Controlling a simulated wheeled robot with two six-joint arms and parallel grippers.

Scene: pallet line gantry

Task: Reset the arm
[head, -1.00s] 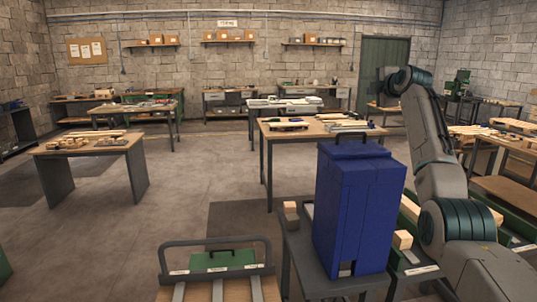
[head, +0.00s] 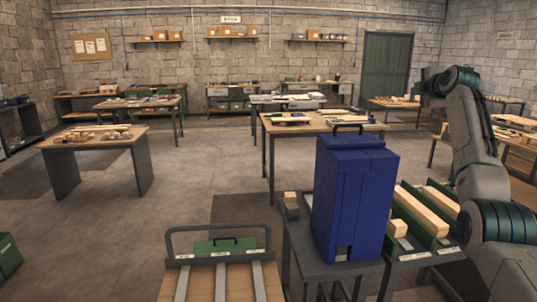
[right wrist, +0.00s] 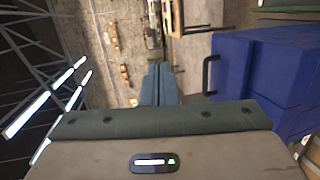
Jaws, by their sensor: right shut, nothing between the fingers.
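My right arm rises at the right of the head view, bent over at the top. Its gripper shows clearly in the right wrist view (right wrist: 158,72), where the two dark fingers lie together with nothing between them. In the head view the fingers are too small and dark to make out. The right gripper is up in the air, clear of the tall blue box (head: 350,195), which also shows at the right of the right wrist view (right wrist: 255,70) with its dark handle. My left gripper is not in view.
The blue box stands on a grey stand. Green trays with wooden beams (head: 425,211) lie between it and my right arm. A rack with a dark rail (head: 218,228) is at the front. Tables (head: 95,140) stand behind, with open floor (head: 190,190) at left.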

